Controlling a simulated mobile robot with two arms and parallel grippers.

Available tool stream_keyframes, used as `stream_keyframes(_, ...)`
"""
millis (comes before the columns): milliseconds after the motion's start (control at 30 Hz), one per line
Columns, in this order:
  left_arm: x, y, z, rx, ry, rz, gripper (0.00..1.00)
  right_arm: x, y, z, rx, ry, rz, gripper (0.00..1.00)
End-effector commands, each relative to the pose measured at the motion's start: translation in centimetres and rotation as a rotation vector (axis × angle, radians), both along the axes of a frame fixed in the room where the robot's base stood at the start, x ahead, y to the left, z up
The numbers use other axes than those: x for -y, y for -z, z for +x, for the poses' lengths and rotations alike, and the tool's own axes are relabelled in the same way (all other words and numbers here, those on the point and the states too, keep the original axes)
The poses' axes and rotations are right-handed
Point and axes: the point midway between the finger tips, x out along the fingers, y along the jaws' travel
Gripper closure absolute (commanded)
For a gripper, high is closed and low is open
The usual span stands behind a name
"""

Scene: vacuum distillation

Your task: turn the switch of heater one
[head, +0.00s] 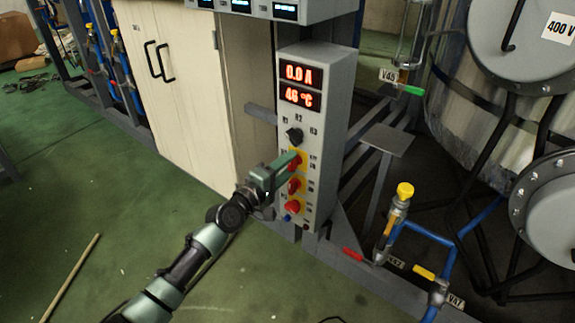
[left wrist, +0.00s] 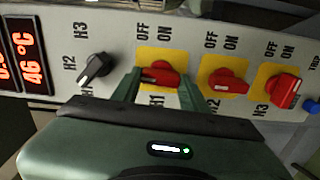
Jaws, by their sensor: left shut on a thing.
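The grey control box (head: 321,90) stands upright in the head view, with a column of red rotary switches on yellow plates. The top red switch, heater one (left wrist: 160,74), is labelled H1 with OFF and ON marks above it in the left wrist view. My left gripper (head: 292,164) reaches it from the left, and its two green fingers are shut on the switch's handle, one on each side. The fingers hide part of the switch. The H2 switch (left wrist: 228,80) and H3 switch (left wrist: 284,92) are beside it, untouched by the fingers. My right gripper is in neither view.
A black selector knob (head: 295,137) sits above the red switches. Red displays (head: 299,74) read 0.0 A and 46 °C. A blue button (left wrist: 312,106) is beyond H3. A pale cabinet (head: 185,75) stands left, and pipes with a yellow-topped valve (head: 404,191) stand right. Green floor is mostly clear.

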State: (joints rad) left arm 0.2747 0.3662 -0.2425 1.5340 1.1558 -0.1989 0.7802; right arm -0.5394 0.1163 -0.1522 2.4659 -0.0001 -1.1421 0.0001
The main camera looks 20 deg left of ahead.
Motion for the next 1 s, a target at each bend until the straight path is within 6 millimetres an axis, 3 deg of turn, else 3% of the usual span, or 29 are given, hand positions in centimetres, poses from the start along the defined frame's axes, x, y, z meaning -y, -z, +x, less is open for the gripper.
stream_keyframes(700, -0.06, 0.05, 0.01, -0.028, -0.001, -0.076, 0.97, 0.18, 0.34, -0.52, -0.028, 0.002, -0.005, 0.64)
stream_keyframes(733, -0.06, 0.05, 0.01, -0.028, -0.001, -0.076, 0.51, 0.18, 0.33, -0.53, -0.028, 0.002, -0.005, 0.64)
stream_keyframes(800, -0.06, 0.05, 0.01, -0.027, -0.001, -0.075, 0.35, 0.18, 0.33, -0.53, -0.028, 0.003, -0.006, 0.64)
stream_keyframes(1000, -0.03, 0.05, 0.01, -0.027, -0.001, -0.073, 0.35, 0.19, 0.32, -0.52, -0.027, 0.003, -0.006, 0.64)
